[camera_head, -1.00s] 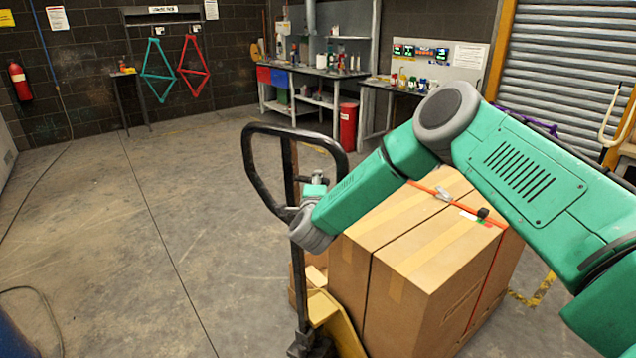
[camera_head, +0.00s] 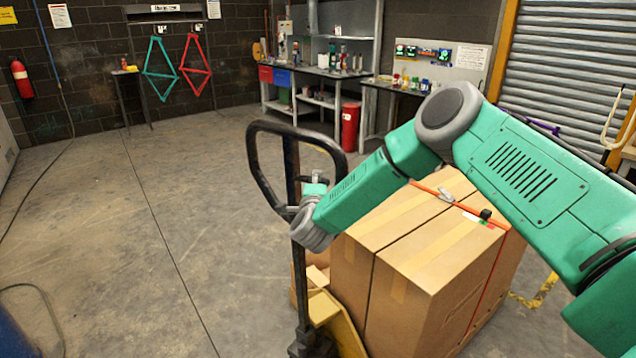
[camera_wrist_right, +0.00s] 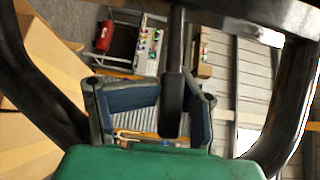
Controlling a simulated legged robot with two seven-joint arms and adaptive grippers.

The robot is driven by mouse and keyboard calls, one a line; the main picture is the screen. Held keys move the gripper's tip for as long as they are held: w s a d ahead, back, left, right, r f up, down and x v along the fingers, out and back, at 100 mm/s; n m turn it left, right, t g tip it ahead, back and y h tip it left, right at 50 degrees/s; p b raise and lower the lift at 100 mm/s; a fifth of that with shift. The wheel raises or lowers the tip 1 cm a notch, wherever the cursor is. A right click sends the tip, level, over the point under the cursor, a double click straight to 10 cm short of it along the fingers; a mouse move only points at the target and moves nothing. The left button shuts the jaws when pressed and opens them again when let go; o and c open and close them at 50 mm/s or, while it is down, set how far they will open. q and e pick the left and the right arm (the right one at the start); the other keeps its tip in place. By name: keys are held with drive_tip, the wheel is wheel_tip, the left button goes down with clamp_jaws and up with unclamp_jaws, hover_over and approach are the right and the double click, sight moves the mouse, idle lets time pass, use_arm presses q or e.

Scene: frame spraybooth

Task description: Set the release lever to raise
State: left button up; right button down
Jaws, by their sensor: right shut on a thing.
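The pallet truck's black loop handle (camera_head: 252,165) stands upright at the centre of the head view, on a dark shaft. My right gripper (camera_head: 318,177) is inside the loop, and its fingers look small and partly hidden there. In the right wrist view my right gripper (camera_wrist_right: 157,100) has one finger on each side of the dark release lever (camera_wrist_right: 172,92), a rod with a thicker end. It is shut on the lever, which lies close to the right finger. The lever's setting cannot be read. My left gripper is not in view.
Large cardboard boxes (camera_head: 420,285) with an orange strap sit on the yellow pallet truck (camera_head: 335,318), right of the handle and under my right arm. Workbenches (camera_head: 315,72) and a red bin (camera_head: 349,127) stand at the back. The floor (camera_head: 120,240) on the left is mostly clear, with cables.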

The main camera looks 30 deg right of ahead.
drive_tip(key=shift+w+a+r, duration=0.1)
drive_tip(key=shift+r, duration=0.05)
drive_tip(key=c, duration=1.5)
unclamp_jaws()
drive_tip(key=shift+w+d, duration=0.1)
drive_tip(key=shift+d, duration=0.1)
drive_tip(key=v, duration=1.2)
drive_tip(key=shift+f, duration=0.2)
